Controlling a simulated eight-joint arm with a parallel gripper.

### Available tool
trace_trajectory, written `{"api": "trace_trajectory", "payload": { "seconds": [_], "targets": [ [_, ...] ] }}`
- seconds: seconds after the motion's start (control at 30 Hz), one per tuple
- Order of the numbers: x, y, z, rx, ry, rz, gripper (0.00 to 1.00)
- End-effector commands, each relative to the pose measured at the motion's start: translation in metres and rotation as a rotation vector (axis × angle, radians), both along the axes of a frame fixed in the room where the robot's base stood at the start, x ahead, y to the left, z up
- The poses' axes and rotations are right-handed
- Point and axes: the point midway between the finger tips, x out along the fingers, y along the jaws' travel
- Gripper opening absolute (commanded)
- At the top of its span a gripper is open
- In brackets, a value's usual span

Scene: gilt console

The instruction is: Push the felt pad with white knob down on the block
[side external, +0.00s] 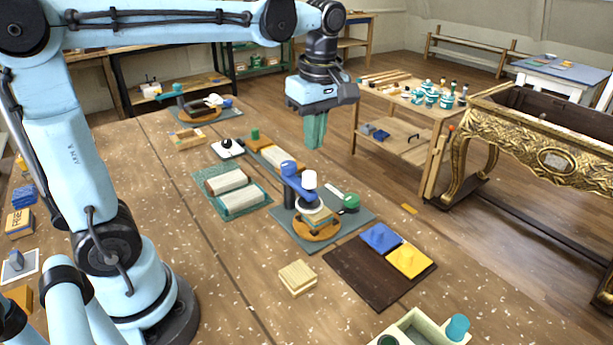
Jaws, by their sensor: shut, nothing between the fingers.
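A white knob (309,180) stands upright on a small press-like fixture near the middle of the table. A blue arm (291,178) of the fixture reaches beside it. Below the knob is a layered pale block (320,217) on a round orange base (316,233); the felt pad under the knob is too small to make out clearly, and I cannot tell whether it touches the block. My gripper (315,146) points down with its teal fingers shut and empty. In the picture it is above the knob, apart from it.
A grey mat (361,216) lies under the fixture, with a green knob (351,202) at its right. Pale blocks on a green tray (263,203) lie left. A dark board (355,277) with blue and yellow pads and a small wooden stack (297,278) lie in front.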

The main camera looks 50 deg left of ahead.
Motion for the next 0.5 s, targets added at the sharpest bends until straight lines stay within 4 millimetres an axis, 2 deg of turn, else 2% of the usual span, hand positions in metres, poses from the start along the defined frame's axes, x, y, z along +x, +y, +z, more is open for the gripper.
{"api": "trace_trajectory", "payload": {
  "seconds": [0.27, 0.5],
  "targets": [
    [0.0, 0.001, -0.011, 0.0, -0.001, -0.002, 0.0],
    [0.0, 0.004, -0.04, 0.0, -0.002, -0.002, 0.0]
  ]
}}
